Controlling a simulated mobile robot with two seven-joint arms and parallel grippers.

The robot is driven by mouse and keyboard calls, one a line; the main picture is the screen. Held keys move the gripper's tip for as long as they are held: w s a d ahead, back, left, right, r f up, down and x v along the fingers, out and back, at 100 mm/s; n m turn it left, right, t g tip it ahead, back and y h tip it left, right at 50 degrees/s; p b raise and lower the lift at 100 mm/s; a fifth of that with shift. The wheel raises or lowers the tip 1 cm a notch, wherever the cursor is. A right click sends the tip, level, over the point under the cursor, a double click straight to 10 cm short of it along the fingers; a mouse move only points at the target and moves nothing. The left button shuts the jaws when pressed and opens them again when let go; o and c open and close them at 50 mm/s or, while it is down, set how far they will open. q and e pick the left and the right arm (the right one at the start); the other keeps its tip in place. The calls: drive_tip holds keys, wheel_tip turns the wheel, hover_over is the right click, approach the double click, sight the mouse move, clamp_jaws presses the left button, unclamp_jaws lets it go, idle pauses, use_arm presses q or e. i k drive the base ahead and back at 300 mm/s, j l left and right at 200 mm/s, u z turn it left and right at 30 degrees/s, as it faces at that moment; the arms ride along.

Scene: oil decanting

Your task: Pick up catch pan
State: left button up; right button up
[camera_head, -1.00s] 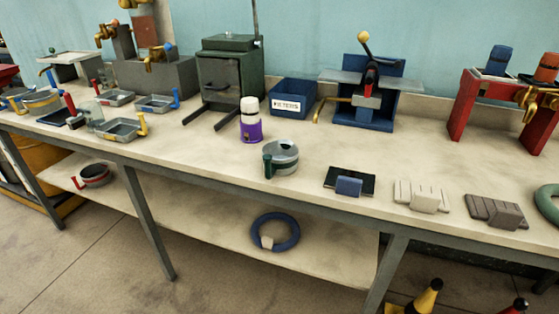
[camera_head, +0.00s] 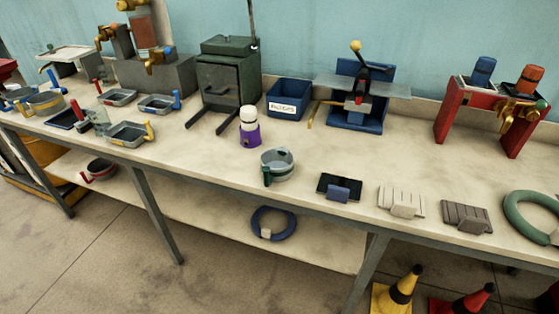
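Several shallow grey pans stand on the left part of the workbench. One pan (camera_head: 130,135) near the front edge has a yellow handle. Another pan (camera_head: 158,105) behind it has a blue handle, and a third pan (camera_head: 119,97) has a red handle. I cannot tell which of these is the catch pan. A round grey pot (camera_head: 280,164) with a dark green handle stands near the bench's front edge, in the middle. Neither of my grippers is in view.
The workbench (camera_head: 320,160) also bears a purple-and-white bottle (camera_head: 249,128), a green cabinet (camera_head: 228,85), a blue bin (camera_head: 289,97) and a red stand (camera_head: 487,118). Cones (camera_head: 400,292) stand on the floor at the right.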

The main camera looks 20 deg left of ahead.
sight(277, 163)
drive_tip(key=j+z, duration=0.25)
drive_tip(key=z, duration=0.2)
drive_tip(key=i+j+z, duration=0.1)
drive_tip(key=j+z, duration=0.2)
drive_tip(key=z, duration=0.15)
drive_tip(key=j+z, duration=0.25)
drive_tip(key=z, duration=0.2)
